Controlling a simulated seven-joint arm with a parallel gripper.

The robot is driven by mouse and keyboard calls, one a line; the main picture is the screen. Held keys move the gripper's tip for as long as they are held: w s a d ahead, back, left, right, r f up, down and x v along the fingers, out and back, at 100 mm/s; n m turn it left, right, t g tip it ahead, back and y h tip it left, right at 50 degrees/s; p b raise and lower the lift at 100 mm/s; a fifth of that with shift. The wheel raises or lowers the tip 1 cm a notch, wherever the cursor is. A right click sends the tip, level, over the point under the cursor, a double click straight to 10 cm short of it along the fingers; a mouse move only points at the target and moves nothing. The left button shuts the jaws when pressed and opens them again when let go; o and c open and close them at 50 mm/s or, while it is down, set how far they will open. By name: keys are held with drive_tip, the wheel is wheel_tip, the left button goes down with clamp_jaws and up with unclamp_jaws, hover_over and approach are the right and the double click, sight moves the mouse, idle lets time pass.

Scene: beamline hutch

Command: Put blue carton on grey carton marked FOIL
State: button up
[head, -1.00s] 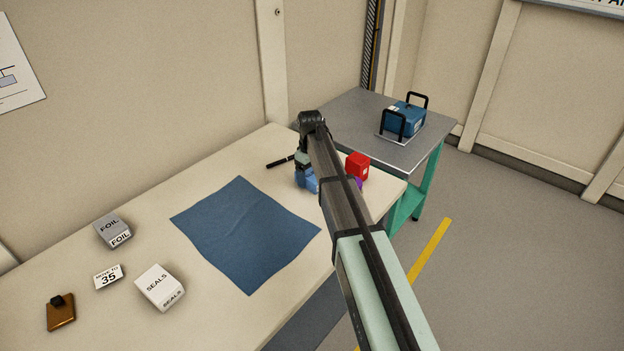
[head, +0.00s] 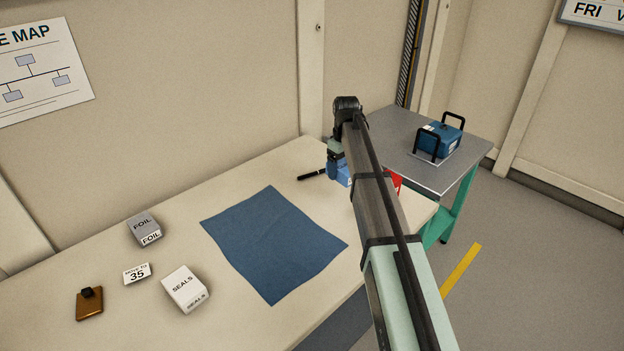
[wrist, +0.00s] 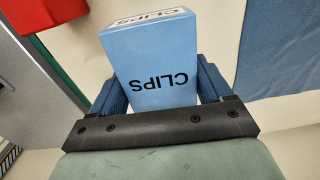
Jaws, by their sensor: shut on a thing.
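The blue carton, marked CLIPS, (wrist: 160,65) is between the fingers of my gripper (wrist: 158,88) in the wrist view, and the gripper is shut on it. In the head view my gripper (head: 337,170) is at the far right part of the table, mostly behind my arm. Only a small part of the blue carton (head: 344,176) shows there. The grey carton marked FOIL (head: 144,228) stands on the left part of the table, well to the left of my gripper. Its top is bare.
A white SEALS carton (head: 184,288), a number card (head: 137,273) and a brown clipboard (head: 89,304) are near the grey carton. A blue cloth (head: 272,243) lies mid-table. A black pen (head: 311,175) and a red box (head: 396,181) are near my gripper.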

drive_tip(key=shift+r, duration=0.35)
drive_tip(key=shift+a, duration=0.15)
drive_tip(key=s+a+r+n, duration=0.15)
drive_tip(key=s+a, duration=0.25)
drive_tip(key=a, duration=1.1)
drive_tip(key=s+a+n, duration=0.3)
drive_tip(key=s+a, duration=0.1)
drive_tip(key=a, duration=1.1)
wheel_tip(320, 180, up, 3)
drive_tip(key=m, duration=0.4)
hover_over(141, 222)
drive_tip(key=shift+f, duration=4.85)
drive_tip(key=shift+f, duration=0.1)
